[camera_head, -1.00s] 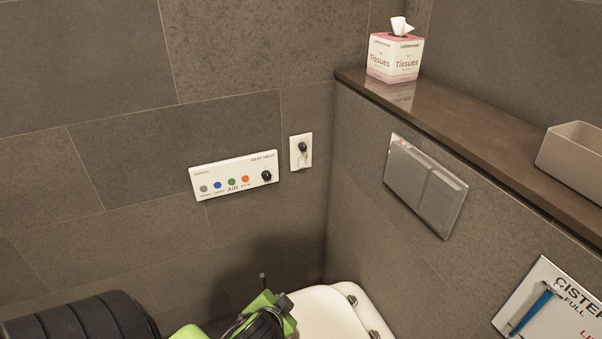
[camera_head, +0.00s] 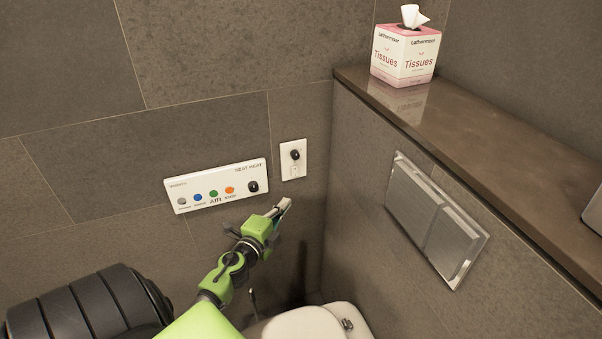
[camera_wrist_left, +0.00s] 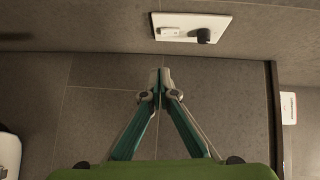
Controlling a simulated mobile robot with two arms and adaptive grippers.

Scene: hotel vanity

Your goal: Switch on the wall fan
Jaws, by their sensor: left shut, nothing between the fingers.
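A small white wall plate (camera_head: 301,163) with a black knob (camera_head: 295,154) and a small white switch below it is on the tiled wall near the corner. In the left wrist view the plate (camera_wrist_left: 190,20) is at the top, with its knob (camera_wrist_left: 204,36) and the white switch (camera_wrist_left: 172,30) side by side. My left gripper (camera_head: 284,205) is shut and empty, just below the plate in the head view and apart from it. Its closed fingertips (camera_wrist_left: 160,76) point toward the wall. No wall fan itself is in view. My right gripper is not in view.
A white panel (camera_head: 206,178) marked SEAT HEAT, with coloured buttons and a black knob, is left of the plate. A brown ledge (camera_head: 470,150) carries a tissue box (camera_head: 404,55). A silver flush plate (camera_head: 436,218) is below it, and a white toilet (camera_head: 305,322) stands below.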

